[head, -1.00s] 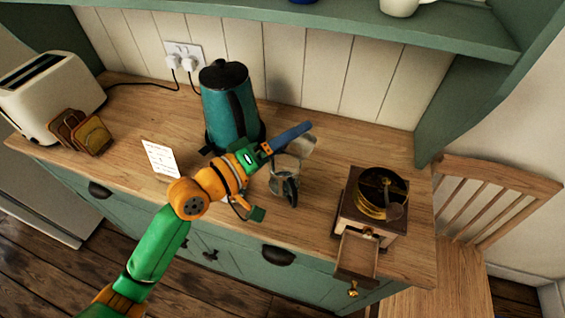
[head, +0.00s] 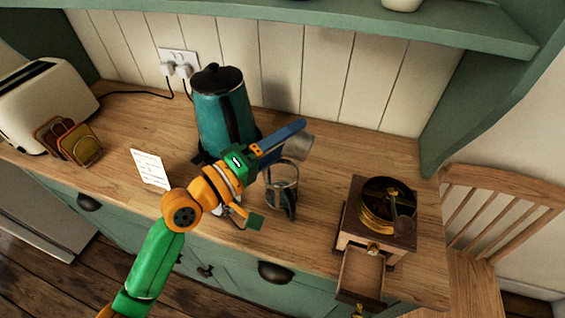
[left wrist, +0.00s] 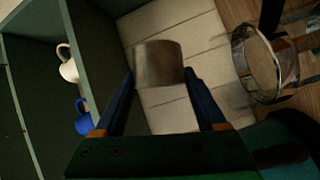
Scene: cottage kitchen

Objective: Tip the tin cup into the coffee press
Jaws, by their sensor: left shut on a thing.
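The tin cup (head: 299,147) is a small grey metal cup, partly hidden behind a blue finger in the head view. My left gripper (head: 302,126) is shut on it. The cup is off the counter, tilted well over, above and just behind the press's rim. In the left wrist view the cup (left wrist: 160,62) sits between my two blue fingers. The coffee press (head: 283,184) is a clear glass beaker with a dark handle, upright on the counter. In the left wrist view the press (left wrist: 270,65) is at the right, apart from the cup. Its contents cannot be told.
A teal kettle (head: 222,112) stands close behind my left arm. A coffee grinder (head: 376,215) with an open drawer (head: 362,272) is at the right. A card (head: 151,169), toast rack (head: 70,141) and toaster (head: 45,104) are at the left. A shelf hangs above.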

